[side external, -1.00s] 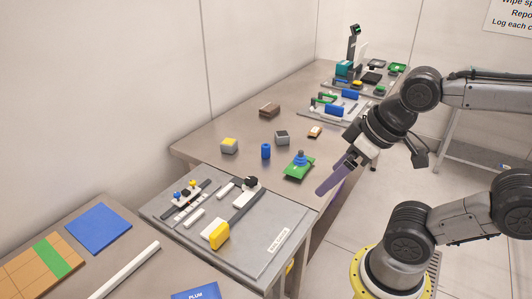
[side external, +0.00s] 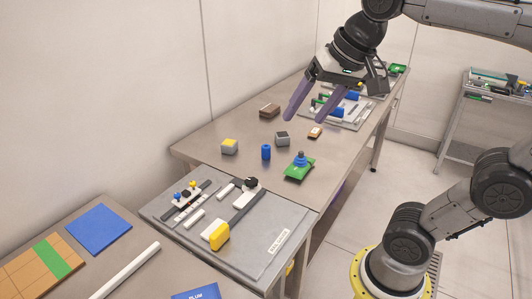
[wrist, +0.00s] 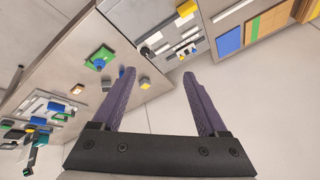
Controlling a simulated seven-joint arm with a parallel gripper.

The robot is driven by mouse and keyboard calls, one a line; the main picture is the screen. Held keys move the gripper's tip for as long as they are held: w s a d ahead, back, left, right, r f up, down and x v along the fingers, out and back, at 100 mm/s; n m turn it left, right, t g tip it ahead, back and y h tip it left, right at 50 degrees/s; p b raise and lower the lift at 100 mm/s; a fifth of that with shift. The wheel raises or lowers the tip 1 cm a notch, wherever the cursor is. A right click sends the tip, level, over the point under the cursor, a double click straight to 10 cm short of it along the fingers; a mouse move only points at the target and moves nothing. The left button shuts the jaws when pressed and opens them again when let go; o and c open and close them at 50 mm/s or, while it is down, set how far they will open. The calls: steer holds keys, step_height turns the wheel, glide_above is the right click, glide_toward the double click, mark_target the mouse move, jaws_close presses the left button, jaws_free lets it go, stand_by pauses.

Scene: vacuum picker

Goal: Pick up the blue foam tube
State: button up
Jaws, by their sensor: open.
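The blue foam tube (side external: 266,152) is a small upright blue cylinder on the grey-brown table, between a yellow-topped grey block (side external: 229,146) and a green board with a blue knob (side external: 299,168). My gripper (side external: 305,118) is open and empty, with two long purple fingers pointing down above the table. In the side view it is up and to the right of the tube, apart from it. In the wrist view, my open fingers (wrist: 157,73) show clearly, and the tube seems mostly hidden by the left finger.
A dark-topped grey block (side external: 282,138), a brown block (side external: 269,110) and a small orange-brown piece (side external: 315,132) stand near the tube. A grey tray (side external: 265,255) with fittings lies in front. Another parts tray (side external: 352,122) sits behind. Bare table surrounds the tube.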

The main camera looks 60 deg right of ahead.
steer(key=w+d+r+m, duration=0.2)
steer(key=w+r+m, duration=0.1)
steer(key=w, duration=0.3)
steer(key=m+g, duration=0.6)
steer(key=m, duration=0.4)
glide_above(266, 146)
step_height(266, 146, down, 24)
step_height(266, 146, down, 13)
steer(key=shift+r, duration=0.2)
jaws_close()
